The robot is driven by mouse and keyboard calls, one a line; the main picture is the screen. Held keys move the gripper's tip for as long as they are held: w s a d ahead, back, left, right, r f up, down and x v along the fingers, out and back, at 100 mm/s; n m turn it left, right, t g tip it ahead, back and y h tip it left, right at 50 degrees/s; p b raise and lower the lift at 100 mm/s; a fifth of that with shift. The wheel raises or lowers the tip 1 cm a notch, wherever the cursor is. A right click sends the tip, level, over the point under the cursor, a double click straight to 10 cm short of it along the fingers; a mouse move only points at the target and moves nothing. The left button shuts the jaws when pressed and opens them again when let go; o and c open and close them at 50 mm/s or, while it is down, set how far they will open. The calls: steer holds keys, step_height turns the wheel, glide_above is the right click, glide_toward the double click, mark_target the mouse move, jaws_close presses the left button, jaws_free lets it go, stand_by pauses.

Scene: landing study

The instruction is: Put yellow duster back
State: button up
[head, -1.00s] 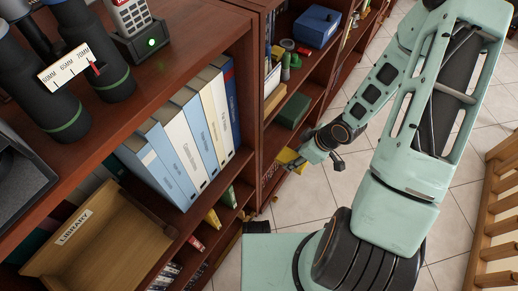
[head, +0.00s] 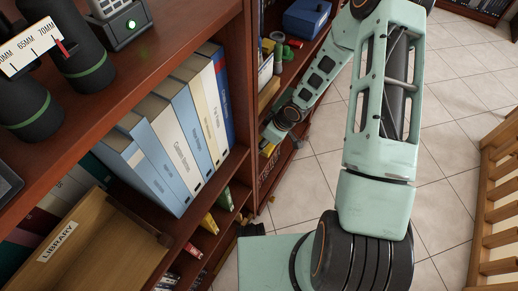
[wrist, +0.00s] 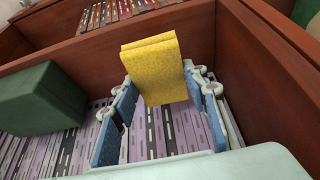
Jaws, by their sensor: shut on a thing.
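The yellow duster (wrist: 152,62) is a folded cloth, standing up between the fingers of my gripper (wrist: 160,98) in the wrist view. The gripper is shut on it, with one blue-padded finger on each side. Below the duster is a striped purple and white surface (wrist: 75,150) inside a wooden shelf compartment. I cannot tell whether the duster's lower edge touches that surface. In the head view my gripper (head: 270,138) is small at the far bookcase, and only a little yellow shows by it.
A dark green box (wrist: 40,98) stands left of the duster. A wooden panel (wrist: 270,65) closes the right side. In the head view, binders (head: 185,130) fill the near shelf, a blue box (head: 305,18) sits farther along, and tiled floor (head: 450,130) is open at right.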

steer(key=shift+w+a+f, duration=0.4)
steer(key=shift+w+f, duration=0.15)
steer(key=shift+f, duration=0.25)
steer(key=shift+w+f+b, duration=0.1)
steer(key=shift+f+b, duration=0.75)
steer(key=shift+f, duration=0.8)
steer(key=shift+f, duration=0.15)
steer(key=o, duration=1.2)
steer(key=p+v, duration=0.5)
steer(key=v, duration=0.7)
steer(key=shift+r, duration=0.25)
